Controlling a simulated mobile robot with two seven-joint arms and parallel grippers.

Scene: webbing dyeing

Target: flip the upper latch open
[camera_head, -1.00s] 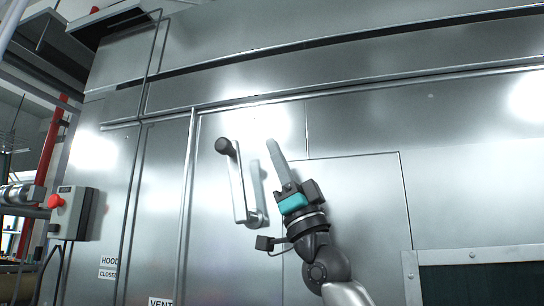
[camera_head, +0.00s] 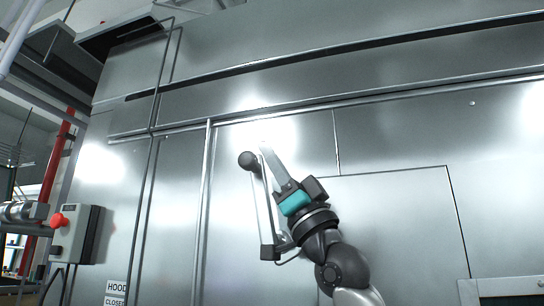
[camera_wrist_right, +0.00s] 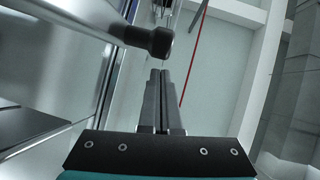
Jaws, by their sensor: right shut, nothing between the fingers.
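The upper latch (camera_head: 260,205) is a pale bar handle with a dark round knob at its top, set on the steel panel. In the right wrist view the shut, empty fingers (camera_wrist_right: 160,74) sit just below the dark knob end of the latch (camera_wrist_right: 160,43). I cannot tell whether they touch it. My left gripper is not in view.
A grey control box (camera_head: 76,234) with a red button hangs at the left. A vertical rod (camera_head: 204,210) runs down the panel left of the latch. A "HOOD CLOSED" label (camera_head: 116,293) is at the lower left.

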